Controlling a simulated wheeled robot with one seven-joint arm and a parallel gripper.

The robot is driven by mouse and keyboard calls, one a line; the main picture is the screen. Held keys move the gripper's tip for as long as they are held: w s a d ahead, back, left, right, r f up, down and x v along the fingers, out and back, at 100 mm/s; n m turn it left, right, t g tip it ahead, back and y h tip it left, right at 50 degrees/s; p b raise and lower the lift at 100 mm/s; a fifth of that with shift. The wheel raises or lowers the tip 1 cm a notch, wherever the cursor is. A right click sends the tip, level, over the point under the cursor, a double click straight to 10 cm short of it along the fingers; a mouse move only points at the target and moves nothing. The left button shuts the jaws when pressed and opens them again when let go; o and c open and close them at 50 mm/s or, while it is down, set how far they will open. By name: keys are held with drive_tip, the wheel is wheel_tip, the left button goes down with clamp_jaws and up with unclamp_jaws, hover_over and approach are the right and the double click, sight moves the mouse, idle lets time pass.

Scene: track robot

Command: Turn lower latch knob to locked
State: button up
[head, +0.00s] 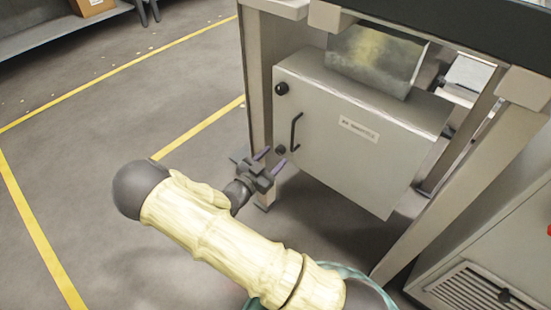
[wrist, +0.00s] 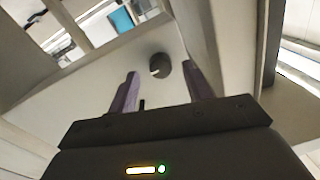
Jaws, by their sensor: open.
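The lower latch knob (head: 280,150) is a small dark knob low on the left side of the grey cabinet door (head: 350,150). My gripper (head: 271,158) is open and empty, with its two purple fingers pointing at the door close to this knob. In the wrist view a round dark knob (wrist: 161,65) with a small pale mark shows just beyond and between the open fingertips. It looks like the lower knob, apart from the fingers. I cannot tell its turn setting for certain.
An upper dark knob (head: 282,88) and a black bar handle (head: 295,132) are on the same door above. A frame post (head: 256,80) stands left of the cabinet. A metal box (head: 375,60) sits on top. The floor at left is clear.

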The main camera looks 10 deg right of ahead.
drive_tip(key=shift+x, duration=1)
drive_tip(key=c, duration=1)
